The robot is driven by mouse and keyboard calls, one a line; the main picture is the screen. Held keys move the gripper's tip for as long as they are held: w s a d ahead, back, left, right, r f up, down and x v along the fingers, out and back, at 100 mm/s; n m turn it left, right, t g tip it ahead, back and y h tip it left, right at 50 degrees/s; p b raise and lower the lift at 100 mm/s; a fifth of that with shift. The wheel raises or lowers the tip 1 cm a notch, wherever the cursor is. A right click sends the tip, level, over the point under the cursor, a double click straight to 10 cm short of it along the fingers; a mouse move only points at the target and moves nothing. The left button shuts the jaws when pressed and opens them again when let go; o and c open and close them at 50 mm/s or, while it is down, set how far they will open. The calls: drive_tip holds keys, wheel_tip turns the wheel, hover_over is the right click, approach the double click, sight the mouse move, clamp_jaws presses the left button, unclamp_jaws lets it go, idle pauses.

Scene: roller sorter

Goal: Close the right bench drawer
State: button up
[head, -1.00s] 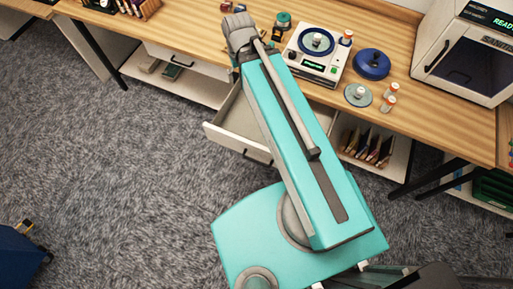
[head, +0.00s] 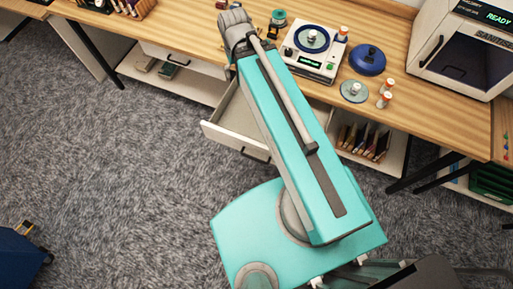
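The right bench drawer (head: 236,127) stands pulled out from under the wooden bench (head: 200,38). It has a white front with a dark handle (head: 256,155), and its visible inside looks empty. My teal arm crosses over the drawer's right part and hides it. The arm's grey far end is over the bench edge, behind the drawer. My gripper's fingers do not show; the arm hides them.
A sanitiser box (head: 463,55) is at the right. The left drawer (head: 183,60) looks shut. Grey carpet (head: 120,180) is clear in front.

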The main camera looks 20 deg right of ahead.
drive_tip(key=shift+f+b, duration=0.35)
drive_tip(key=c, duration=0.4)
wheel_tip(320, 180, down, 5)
drive_tip(key=b, duration=0.5)
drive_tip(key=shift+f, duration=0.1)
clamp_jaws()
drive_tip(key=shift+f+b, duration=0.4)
drive_tip(key=shift+b, duration=0.05)
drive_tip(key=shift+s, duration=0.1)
